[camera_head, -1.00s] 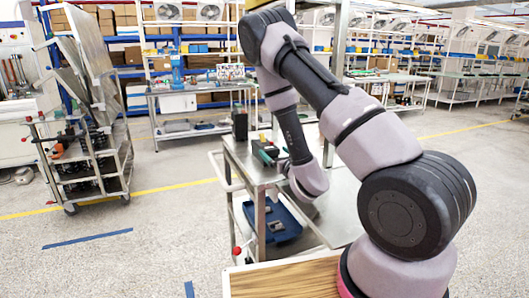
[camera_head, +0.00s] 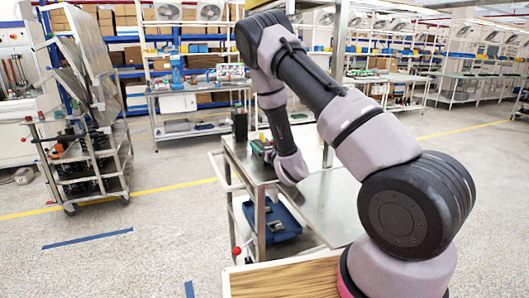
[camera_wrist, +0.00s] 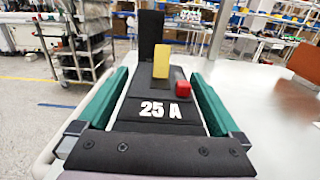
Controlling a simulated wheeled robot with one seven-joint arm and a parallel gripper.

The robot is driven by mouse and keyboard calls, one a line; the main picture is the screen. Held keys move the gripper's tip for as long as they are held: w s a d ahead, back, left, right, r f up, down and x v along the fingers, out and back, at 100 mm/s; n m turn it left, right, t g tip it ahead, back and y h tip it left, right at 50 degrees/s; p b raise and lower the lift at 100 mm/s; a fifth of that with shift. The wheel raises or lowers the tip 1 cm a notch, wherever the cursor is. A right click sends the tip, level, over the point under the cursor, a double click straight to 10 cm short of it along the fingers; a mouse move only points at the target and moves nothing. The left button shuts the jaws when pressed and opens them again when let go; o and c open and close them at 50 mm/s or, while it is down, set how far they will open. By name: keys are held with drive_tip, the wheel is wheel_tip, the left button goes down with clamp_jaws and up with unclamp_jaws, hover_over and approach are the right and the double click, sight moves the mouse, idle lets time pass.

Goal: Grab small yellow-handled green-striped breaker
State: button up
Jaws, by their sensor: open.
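A dark breaker (camera_wrist: 155,118) with a white "25 A" label fills the middle of the wrist view. Its yellow handle (camera_wrist: 162,58) stands up, with a small red button (camera_wrist: 184,89) to the right. Green bars run along both sides of the breaker; I cannot tell surely whether they are finger pads or its stripes. My gripper (camera_wrist: 160,88) is open and close in front of the breaker; contact is unclear. In the head view the breaker (camera_head: 263,149) shows small at the table's far left edge, partly behind my arm, and my gripper is mostly hidden.
A tall black block (camera_wrist: 151,35) stands behind the breaker. A brown object (camera_wrist: 304,60) is at the wrist view's right edge. A blue bin (camera_head: 272,220) sits on the lower shelf. A cart (camera_head: 90,165) stands left.

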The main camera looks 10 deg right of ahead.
clamp_jaws()
drive_tip(key=shift+r, duration=0.1)
